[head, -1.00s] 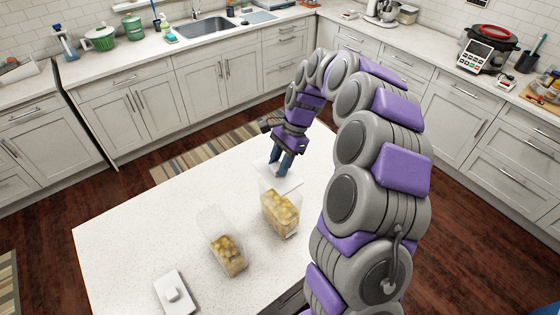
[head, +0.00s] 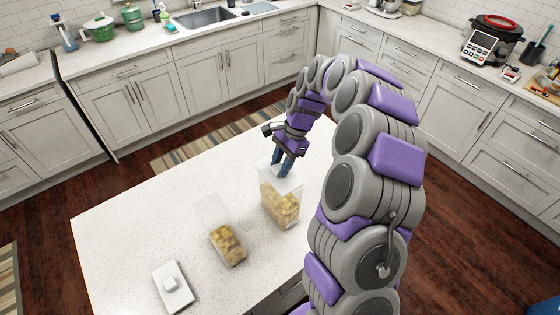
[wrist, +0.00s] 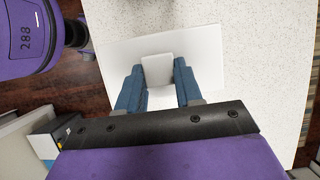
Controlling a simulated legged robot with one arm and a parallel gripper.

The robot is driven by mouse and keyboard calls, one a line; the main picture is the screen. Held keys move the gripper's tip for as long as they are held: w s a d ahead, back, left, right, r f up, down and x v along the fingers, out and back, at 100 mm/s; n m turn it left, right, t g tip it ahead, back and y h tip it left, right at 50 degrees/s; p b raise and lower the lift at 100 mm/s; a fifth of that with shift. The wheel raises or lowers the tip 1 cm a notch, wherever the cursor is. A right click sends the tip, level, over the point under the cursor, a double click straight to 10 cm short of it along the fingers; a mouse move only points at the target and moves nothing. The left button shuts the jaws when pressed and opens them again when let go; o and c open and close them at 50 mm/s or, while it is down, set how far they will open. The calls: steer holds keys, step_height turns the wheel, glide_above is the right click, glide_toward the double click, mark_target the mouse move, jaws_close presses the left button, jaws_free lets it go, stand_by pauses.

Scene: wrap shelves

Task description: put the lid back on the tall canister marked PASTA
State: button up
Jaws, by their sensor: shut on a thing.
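My gripper (head: 284,167) points down and is shut on the knob of a white, roughly square lid (head: 291,186). The lid also shows in the wrist view (wrist: 207,52), its knob (wrist: 158,69) between the blue fingers. In the head view the lid lines up with the top of the taller clear canister (head: 281,210), which holds yellowish pieces. I cannot tell whether it is seated or slightly above the rim. That canister is hidden in the wrist view. No PASTA marking is readable.
A shorter clear canister (head: 227,243) with yellowish contents stands open to the left. A second white lid (head: 173,290) lies near the front of the white island top (head: 125,225). The left part of the island is mostly clear. Counters line the walls behind.

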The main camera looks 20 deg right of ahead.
steer(key=shift+d, duration=0.5)
steer(key=shift+a+p, duration=0.3)
steer(key=shift+a, duration=0.35)
steer(key=shift+d, duration=0.35)
steer(key=shift+f+p, duration=0.45)
steer(key=shift+f, duration=0.15)
stand_by(1.1)
steer(key=o, duration=1.2)
steer(key=shift+c, duration=0.2)
steer(key=shift+o, duration=0.4)
